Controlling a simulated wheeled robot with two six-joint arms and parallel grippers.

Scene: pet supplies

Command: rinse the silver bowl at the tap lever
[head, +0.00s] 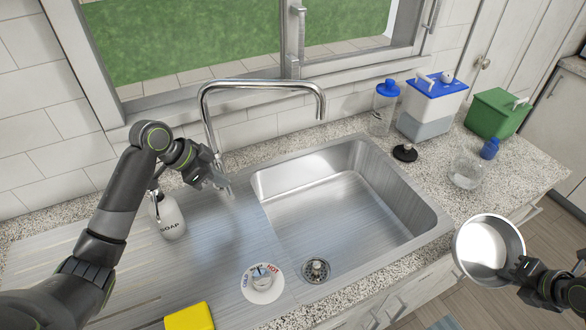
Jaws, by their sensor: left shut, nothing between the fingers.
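The silver bowl (482,243) is at the right, past the counter's front edge, its opening facing up and toward me. My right gripper (515,270) is shut on its rim at the lower right. The chrome tap (262,84) arches over the sink, and no water shows at its spout. A round hot and cold control (263,283) with a small lever sits on the steel deck left of the drain. My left gripper (220,183) is shut and empty, close beside the tap's base; I cannot tell whether it touches it.
The sink basin (330,208) is empty. A soap bottle (168,217) stands left of the tap, and a yellow sponge (189,317) lies at the front. On the right counter are a clear jar (466,171), blue-lidded containers (432,105), a green box (497,113) and a black object (405,153).

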